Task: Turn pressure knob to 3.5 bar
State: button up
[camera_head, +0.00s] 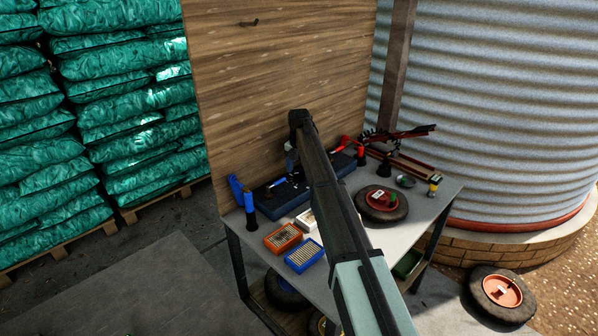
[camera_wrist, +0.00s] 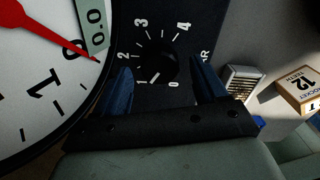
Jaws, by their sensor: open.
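In the wrist view a round black pressure knob (camera_wrist: 157,68) sits on a dark panel (camera_wrist: 190,25) with a white scale numbered 0 to 4. A short white mark shows at its lower left edge; which number it points to is hard to tell. My gripper (camera_wrist: 164,78) is open, its blue fingers on the left and right of the knob; contact cannot be made out. A large white gauge (camera_wrist: 40,85) with a red needle and a small 0.0 display (camera_wrist: 95,22) fills the left. In the head view my arm partly hides the dark blue device (camera_head: 272,203), and the knob cannot be made out.
An orange box (camera_head: 283,238) and a blue box (camera_head: 304,256) stand on the grey table (camera_head: 425,195) in front of the device. A blue-and-black tool (camera_head: 250,207) stands at the left. A wheel (camera_head: 383,204) lies at the right. A wooden board (camera_head: 285,75) rises behind.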

aim_at(299, 173)
jog(key=shift+f, duration=0.45)
jog(key=c, duration=1.1)
jog(key=shift+o, duration=0.2)
jog(key=shift+m, duration=0.8)
jog(key=o, duration=1.1)
jog(key=shift+c, duration=0.2)
jog(key=shift+r, duration=0.1)
notch_tip(299, 173, up, 14)
